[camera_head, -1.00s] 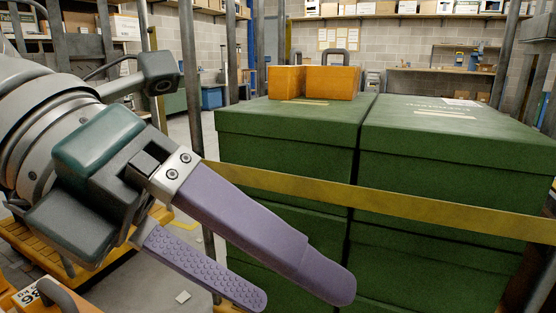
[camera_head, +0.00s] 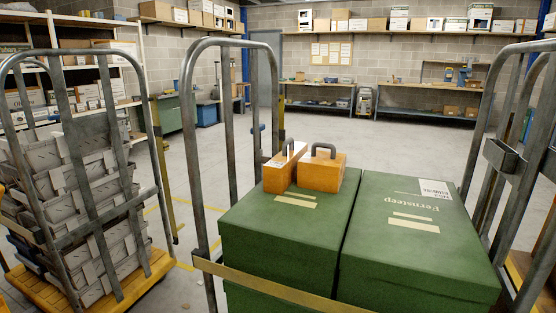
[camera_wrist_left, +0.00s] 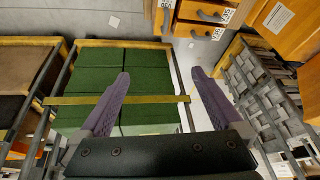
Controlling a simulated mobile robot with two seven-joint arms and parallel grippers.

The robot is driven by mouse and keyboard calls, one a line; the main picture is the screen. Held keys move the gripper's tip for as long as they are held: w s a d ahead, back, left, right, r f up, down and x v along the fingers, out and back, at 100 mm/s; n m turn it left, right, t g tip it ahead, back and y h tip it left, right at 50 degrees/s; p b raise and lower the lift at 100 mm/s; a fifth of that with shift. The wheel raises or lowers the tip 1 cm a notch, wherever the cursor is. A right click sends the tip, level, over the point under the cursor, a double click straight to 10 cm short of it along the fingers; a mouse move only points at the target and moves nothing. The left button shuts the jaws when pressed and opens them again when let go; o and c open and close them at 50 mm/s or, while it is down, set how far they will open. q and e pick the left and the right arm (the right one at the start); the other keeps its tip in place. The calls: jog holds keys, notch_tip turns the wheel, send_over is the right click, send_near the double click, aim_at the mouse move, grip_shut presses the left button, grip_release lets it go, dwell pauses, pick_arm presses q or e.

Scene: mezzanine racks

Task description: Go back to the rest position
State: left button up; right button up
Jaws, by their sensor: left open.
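My left gripper (camera_wrist_left: 160,74) shows in the left wrist view with its two purple fingers wide apart and nothing between them. Beyond the fingers are the green boxes (camera_wrist_left: 105,58) in their trolley, with a yellow strap (camera_wrist_left: 160,98) across them. No gripper shows in the head view. My right gripper is in neither view.
In the head view, green boxes (camera_head: 400,240) fill a metal-framed trolley (camera_head: 190,140), with two orange handled blocks (camera_head: 321,175) on top. A trolley of grey stacked items (camera_head: 90,200) stands at left. Clear floor (camera_head: 370,145) lies behind. Orange handled blocks (camera_wrist_left: 205,12) show in the wrist view.

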pick_arm(q)
notch_tip(320, 180, up, 38)
jog(key=s+g+p, duration=0.1)
jog(key=s+p, duration=0.1)
jog(key=p, duration=3.5)
jog(key=shift+s+d, duration=0.15)
jog(key=shift+s, duration=0.05)
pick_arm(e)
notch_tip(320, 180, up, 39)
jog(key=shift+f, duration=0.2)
